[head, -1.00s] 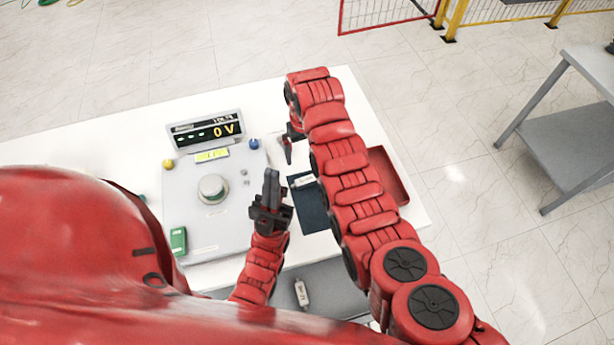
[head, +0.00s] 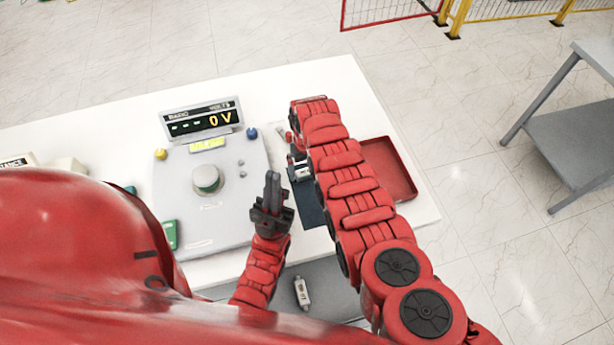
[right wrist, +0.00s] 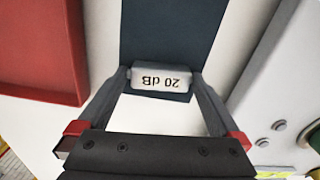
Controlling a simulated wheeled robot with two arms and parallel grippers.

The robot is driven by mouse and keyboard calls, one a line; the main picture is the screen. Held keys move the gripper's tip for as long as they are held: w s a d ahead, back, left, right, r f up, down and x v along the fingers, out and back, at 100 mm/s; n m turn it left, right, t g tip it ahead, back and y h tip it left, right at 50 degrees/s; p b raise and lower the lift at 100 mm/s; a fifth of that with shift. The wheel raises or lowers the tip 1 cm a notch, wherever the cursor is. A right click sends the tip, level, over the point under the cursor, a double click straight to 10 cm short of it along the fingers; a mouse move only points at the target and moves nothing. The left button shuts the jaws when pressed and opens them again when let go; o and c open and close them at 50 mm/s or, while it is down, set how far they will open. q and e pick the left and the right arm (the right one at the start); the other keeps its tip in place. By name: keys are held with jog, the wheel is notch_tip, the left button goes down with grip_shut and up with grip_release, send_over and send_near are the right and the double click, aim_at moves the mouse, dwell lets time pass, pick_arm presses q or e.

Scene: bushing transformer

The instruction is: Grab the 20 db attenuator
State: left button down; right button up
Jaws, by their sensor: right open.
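The 20 dB attenuator (right wrist: 160,79) is a small light-grey block with "20 dB" upside down in the right wrist view. It lies on a dark blue mat (right wrist: 172,30); in the head view it shows (head: 299,172) beside my right arm's end. My right gripper (right wrist: 160,74) is open, with one finger on each side of the attenuator and its tips level with it. Whether the fingers touch it I cannot tell. My left gripper (head: 272,178) looks shut and empty, pointing up over the table's front edge, left of the mat.
A red tray (head: 398,172) lies right of the mat. A grey instrument (head: 185,215) with a knob and a 0 V display (head: 202,118) stands to the left. Another small labelled part (head: 302,292) lies on the grey surface below. The table's back right is clear.

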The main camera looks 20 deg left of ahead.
jog(key=shift+r, duration=0.1)
jog(key=shift+c, duration=0.2)
jog(key=shift+s, duration=0.1)
jog(key=shift+c, duration=1.2)
jog(key=c, duration=0.9)
